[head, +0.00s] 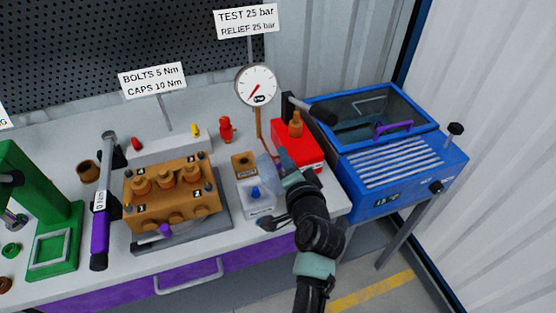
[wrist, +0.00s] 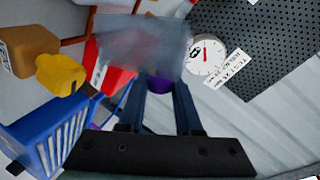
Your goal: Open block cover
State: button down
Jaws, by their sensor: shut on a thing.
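The block cover is a translucent, hazy panel (head: 266,167), tilted up behind a white box with a blue knob (head: 256,194) on the bench. It also shows in the wrist view (wrist: 145,40), spread beyond my fingertips. My gripper (head: 284,160) is at the panel's right side. In the wrist view, my gripper (wrist: 158,92) is shut on a small purple part (wrist: 158,84) at the panel's near edge. A small brown block with a hole (head: 244,163) stands just behind the white box. Whether the panel is hinged is hidden.
A red box (head: 308,150) with a brass fitting stands just behind my gripper. A pressure gauge (head: 257,86) rises at the back. A blue washer cabinet (head: 400,160) is to the right, and a brass pump block (head: 165,200) to the left.

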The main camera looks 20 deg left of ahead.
jog(key=shift+w+d+f+m+g+y+b, duration=0.4)
jog(key=shift+d+f+m, duration=0.25)
jog(key=shift+m, duration=0.35)
jog(key=shift+w+d+f+m+g+y+b, duration=0.15)
jog(key=shift+w+d+f+m+g+y, duration=0.25)
jog(key=shift+d+m, duration=0.45)
jog(key=shift+w+a+f, duration=0.1)
jog(key=shift+a+f, duration=0.05)
jog(key=c, duration=0.6)
grip_release()
jog(key=v, duration=1.3)
jog(key=shift+f, duration=0.1)
